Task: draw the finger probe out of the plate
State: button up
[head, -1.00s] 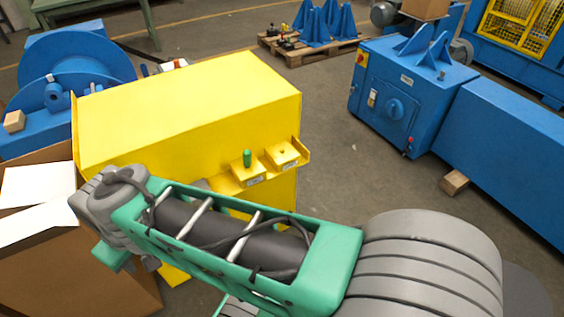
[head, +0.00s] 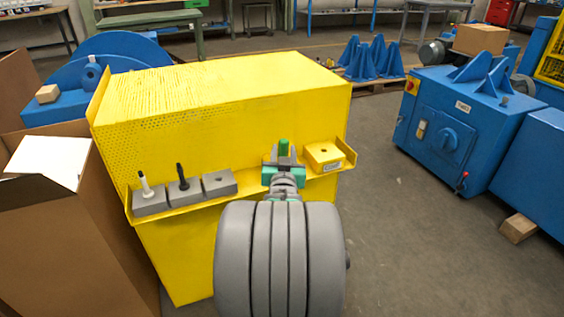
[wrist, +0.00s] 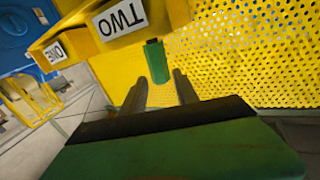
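The green finger probe (head: 284,147) stands up from a yellow block, the plate, on the ledge of the yellow housing. In the head view my gripper (head: 284,165) is in front of it and hides most of that block. In the wrist view the green probe (wrist: 157,61) shows by the yellow block labelled TWO (wrist: 122,19). My gripper's two grey fingers (wrist: 160,80) are apart, one to each side of the probe's free end. They appear clear of it. I cannot tell the exact depth between them.
A second yellow block (head: 323,157) with a hole is at the right of the ledge. An open cardboard box (head: 95,230) is at left.

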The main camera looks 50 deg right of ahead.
aim_at(283, 139)
jog(key=b+x, duration=0.1)
jog(key=x, duration=0.6)
jog(key=shift+w+d, duration=0.15)
jog(key=shift+c, duration=0.2)
grip_shut()
